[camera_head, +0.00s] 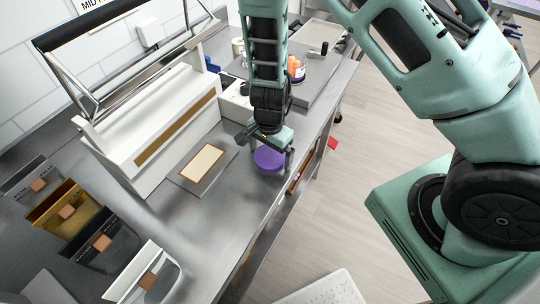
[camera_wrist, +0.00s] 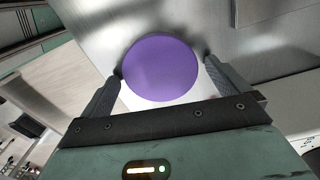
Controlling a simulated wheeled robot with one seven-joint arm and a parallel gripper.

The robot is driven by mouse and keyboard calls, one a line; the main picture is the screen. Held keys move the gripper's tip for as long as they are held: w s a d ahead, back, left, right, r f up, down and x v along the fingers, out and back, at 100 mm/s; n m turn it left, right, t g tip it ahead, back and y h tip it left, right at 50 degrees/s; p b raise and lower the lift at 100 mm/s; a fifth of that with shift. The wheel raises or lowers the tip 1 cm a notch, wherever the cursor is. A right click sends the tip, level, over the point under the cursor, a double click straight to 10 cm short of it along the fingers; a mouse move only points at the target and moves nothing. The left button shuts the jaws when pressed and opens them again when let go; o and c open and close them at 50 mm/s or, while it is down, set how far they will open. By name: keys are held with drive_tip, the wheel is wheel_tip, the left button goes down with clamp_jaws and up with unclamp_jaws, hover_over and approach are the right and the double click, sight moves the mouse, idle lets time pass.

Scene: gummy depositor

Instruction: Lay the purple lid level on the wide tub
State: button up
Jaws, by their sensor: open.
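The purple lid (camera_head: 268,160) is a flat round disc near the front edge of the steel counter, below my gripper (camera_head: 266,148). In the wrist view the lid (camera_wrist: 160,68) sits between the two spread fingertips of my gripper (camera_wrist: 163,70). My gripper is open, with one finger on each side of the lid. I cannot tell whether either finger touches it.
A white machine (camera_head: 150,130) with a raised lid frame stands left of my gripper. A tan-topped plate (camera_head: 202,163) lies in front of it. Several pouches (camera_head: 70,212) line the near left. A black-capped item (camera_head: 324,48) stands behind the container. The counter's right edge is close.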

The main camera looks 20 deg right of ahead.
sight(270, 155)
drive_tip(key=c, duration=0.9)
drive_tip(key=shift+o, duration=0.2)
drive_tip(key=shift+r, duration=0.1)
wheel_tip(270, 155, up, 10)
drive_tip(key=shift+o, duration=0.8)
drive_tip(key=shift+c, duration=0.9)
drive_tip(key=shift+w+p, duration=0.1)
drive_tip(key=shift+p, duration=0.2)
